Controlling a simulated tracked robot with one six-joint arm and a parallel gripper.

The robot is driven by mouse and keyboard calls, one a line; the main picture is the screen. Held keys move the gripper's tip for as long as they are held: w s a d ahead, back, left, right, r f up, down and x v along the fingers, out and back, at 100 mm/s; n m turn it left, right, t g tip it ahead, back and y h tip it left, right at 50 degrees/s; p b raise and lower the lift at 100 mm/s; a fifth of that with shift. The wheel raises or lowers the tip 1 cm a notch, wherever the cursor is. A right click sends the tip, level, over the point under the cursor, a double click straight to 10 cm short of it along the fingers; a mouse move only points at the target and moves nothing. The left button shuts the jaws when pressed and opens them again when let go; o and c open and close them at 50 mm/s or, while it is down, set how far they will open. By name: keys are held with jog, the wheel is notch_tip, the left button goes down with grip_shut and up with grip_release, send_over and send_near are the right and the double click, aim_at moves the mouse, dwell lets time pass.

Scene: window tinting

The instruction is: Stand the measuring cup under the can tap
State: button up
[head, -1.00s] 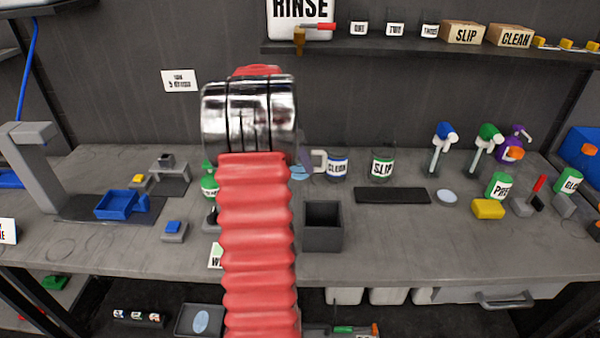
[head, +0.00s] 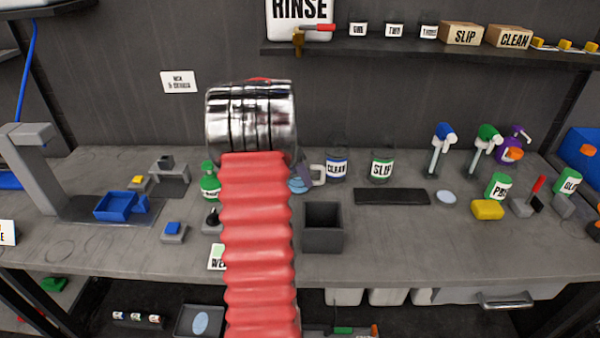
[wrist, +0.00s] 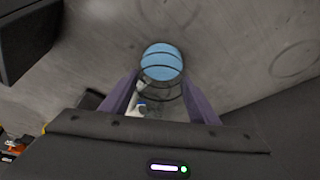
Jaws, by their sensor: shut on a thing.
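The measuring cup is clear with dark rings and pale blue in it. In the wrist view, the cup (wrist: 161,62) is between the two purple fingers of my gripper (wrist: 162,80), which is shut on it. In the head view, my arm hides most of the cup; a bluish part (head: 299,184) and a pale handle show to the right of the arm, low over the bench. I cannot tell whether its base touches the bench. The white RINSE can (head: 300,10) stands above, on the shelf, with its brass tap (head: 298,42) and red lever overhanging the front.
The CLEAN bottle (head: 337,170) stands close right of the cup handle, with the SLIP bottle (head: 382,168) beyond. A dark open box (head: 323,238) is in front. A green bottle (head: 210,182) stands left of my arm. Bare bench lies right of the box.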

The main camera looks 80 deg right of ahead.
jog(key=shift+f, duration=0.1)
jog(key=o, duration=1.1)
jog(key=v, duration=1.2)
